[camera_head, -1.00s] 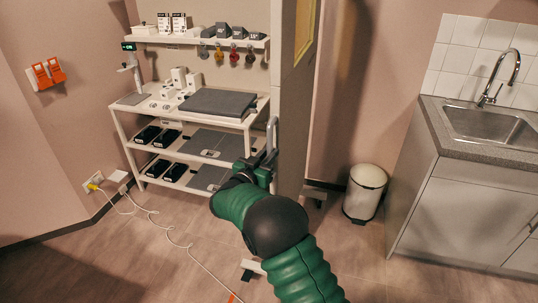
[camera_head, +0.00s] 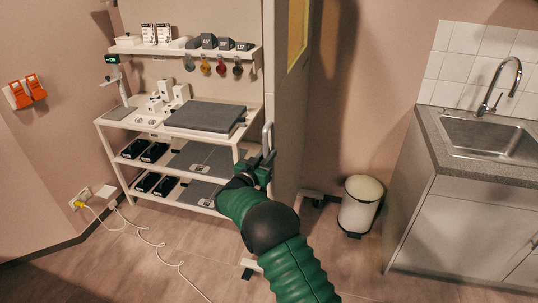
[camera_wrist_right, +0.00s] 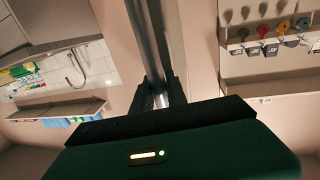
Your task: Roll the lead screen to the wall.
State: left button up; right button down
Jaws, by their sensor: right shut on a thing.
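The lead screen (camera_head: 290,110) is a tall grey-beige panel seen nearly edge-on in the middle of the head view, with a yellowish window (camera_head: 298,32) near its top. A vertical metal handle (camera_head: 267,140) is fixed to its edge. My right gripper (camera_head: 262,166) is shut on this handle near its lower part. In the right wrist view the handle (camera_wrist_right: 148,45) runs down between the two fingers (camera_wrist_right: 156,95). One foot of the screen (camera_head: 250,266) shows on the floor near my arm, and a dark caster (camera_head: 315,199) shows on the far side. My left gripper is out of view.
A white shelf cart (camera_head: 130,185) with a grey pad (camera_head: 207,116) stands close left of the screen. A white bin (camera_head: 359,205) stands right of it, before the wall (camera_head: 375,90). A sink cabinet (camera_head: 450,220) is at right. A white cable (camera_head: 160,243) lies on the floor at left.

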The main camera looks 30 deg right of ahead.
jog(key=shift+a+f, duration=0.15)
jog(key=shift+a, duration=0.4)
jog(key=c, duration=1.4)
grip_release()
jog(key=shift+s+r, duration=0.2)
jog(key=shift+r, duration=0.1)
jog(key=shift+o, duration=0.4)
jog(key=shift+w+d+f, duration=0.15)
jog(key=shift+d, duration=0.1)
jog(key=v, duration=1.7)
jog(key=shift+w+f, duration=0.2)
